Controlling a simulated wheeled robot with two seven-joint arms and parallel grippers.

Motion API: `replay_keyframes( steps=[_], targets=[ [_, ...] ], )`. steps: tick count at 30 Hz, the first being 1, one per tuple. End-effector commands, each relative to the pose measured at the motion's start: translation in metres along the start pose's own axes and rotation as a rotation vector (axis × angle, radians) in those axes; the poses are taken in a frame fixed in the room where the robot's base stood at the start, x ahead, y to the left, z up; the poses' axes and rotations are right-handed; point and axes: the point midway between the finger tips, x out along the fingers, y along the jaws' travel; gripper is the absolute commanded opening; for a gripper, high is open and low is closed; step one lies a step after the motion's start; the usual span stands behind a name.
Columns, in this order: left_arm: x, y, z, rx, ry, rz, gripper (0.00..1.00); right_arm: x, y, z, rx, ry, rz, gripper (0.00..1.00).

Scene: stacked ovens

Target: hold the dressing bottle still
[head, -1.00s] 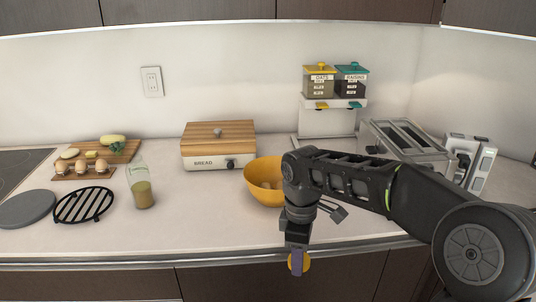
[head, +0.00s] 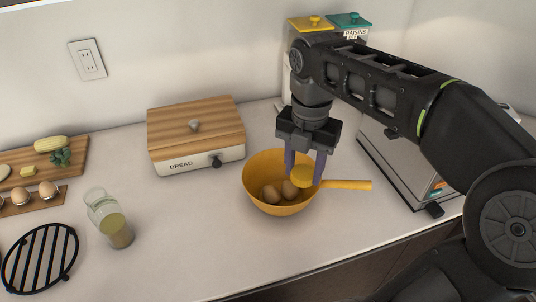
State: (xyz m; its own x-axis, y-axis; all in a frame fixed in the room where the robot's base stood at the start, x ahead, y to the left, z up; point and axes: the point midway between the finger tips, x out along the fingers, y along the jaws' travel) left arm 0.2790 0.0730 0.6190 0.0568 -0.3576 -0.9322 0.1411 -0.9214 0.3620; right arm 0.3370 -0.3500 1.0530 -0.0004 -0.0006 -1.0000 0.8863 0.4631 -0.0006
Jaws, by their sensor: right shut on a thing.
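The dressing bottle (head: 112,222), clear glass with a yellow-green filling in its lower part, stands on the counter at the left, in front of the bread box. No gripper touches it. My right gripper (head: 304,175) is well to the right of it, pointing down over the yellow bowl (head: 262,205). Its two purple fingers are shut on a small round yellow thing (head: 302,178), whose kind I cannot tell. My left gripper is out of view.
The bowl holds a few brown eggs (head: 270,194), and a yellow handle (head: 348,185) sticks out at its right. A bread box (head: 195,135) stands behind. A black rack (head: 40,258) lies left of the bottle. Bare counter lies between bottle and bowl.

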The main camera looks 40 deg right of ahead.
Motion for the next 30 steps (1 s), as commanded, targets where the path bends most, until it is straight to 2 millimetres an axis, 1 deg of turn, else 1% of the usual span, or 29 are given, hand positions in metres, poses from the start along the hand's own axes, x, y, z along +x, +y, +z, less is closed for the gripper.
replay_keyframes(
  steps=[7, 11, 14, 17, 18, 24, 30],
  targets=[
    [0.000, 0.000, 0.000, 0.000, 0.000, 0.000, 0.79, 0.000, 0.003, 0.002, 0.001, 0.000, 0.000, 0.00],
    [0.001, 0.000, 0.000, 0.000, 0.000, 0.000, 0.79, 0.001, 0.013, 0.013, 0.001, 0.001, -0.001, 0.00],
    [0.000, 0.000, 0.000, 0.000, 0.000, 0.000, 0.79, 0.000, 0.029, 0.028, 0.001, 0.002, -0.001, 0.00],
    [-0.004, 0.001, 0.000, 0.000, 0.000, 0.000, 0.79, 0.000, 0.048, 0.048, 0.002, 0.003, -0.002, 0.00],
    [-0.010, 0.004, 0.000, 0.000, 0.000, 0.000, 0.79, -0.003, 0.056, 0.056, 0.002, 0.003, -0.003, 0.00],
    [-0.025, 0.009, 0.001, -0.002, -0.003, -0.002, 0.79, -0.003, 0.094, 0.093, 0.001, 0.003, -0.002, 0.00],
    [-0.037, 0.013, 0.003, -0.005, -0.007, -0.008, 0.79, -0.003, 0.124, 0.124, 0.002, 0.001, -0.001, 0.00]
  ],
)
